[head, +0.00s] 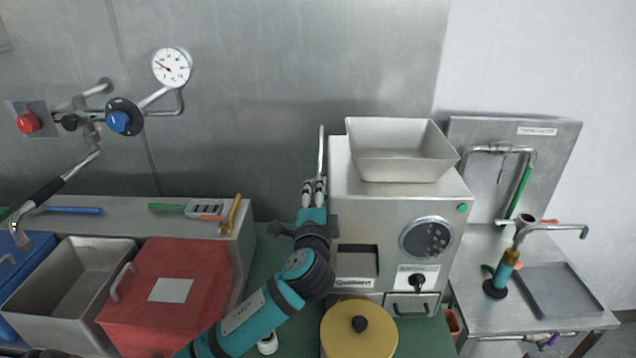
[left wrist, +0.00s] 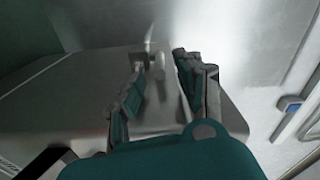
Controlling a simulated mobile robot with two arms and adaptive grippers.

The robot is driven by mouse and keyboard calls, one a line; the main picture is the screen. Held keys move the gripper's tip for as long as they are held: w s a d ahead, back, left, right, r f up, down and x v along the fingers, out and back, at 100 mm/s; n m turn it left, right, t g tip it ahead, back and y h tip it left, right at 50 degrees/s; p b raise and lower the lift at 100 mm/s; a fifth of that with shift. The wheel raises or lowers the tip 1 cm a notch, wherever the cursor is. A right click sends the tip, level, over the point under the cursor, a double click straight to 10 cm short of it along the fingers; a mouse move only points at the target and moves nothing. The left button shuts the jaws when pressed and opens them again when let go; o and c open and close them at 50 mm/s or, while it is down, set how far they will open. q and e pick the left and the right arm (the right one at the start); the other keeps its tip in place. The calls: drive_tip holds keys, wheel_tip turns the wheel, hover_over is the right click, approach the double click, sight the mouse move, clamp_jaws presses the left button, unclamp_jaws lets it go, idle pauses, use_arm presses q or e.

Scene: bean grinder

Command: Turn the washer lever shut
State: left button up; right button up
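A thin upright grey lever (head: 321,150) stands at the left side of the metal grinder (head: 400,215); I cannot tell for sure that it is the washer lever. My left gripper (head: 315,187) points up just below this lever, beside the grinder's left wall. In the left wrist view its two fingers (left wrist: 157,95) are apart. A small upright metal piece (left wrist: 149,45) shows beyond the gap between them. I cannot tell whether the fingers touch the lever. My right gripper does not show.
A yellow-lidded container (head: 358,330) stands in front of the grinder. A red bin (head: 170,290) and a grey bin (head: 75,275) are at left. A steel side table (head: 590,290) with a tap (head: 550,228) is at right. Pipes with a gauge (head: 171,67) are on the wall.

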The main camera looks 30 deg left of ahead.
use_arm(q)
drive_tip(key=shift+p+x, duration=0.3)
drive_tip(key=shift+x, duration=1.45)
drive_tip(key=shift+s, duration=0.1)
clamp_jaws()
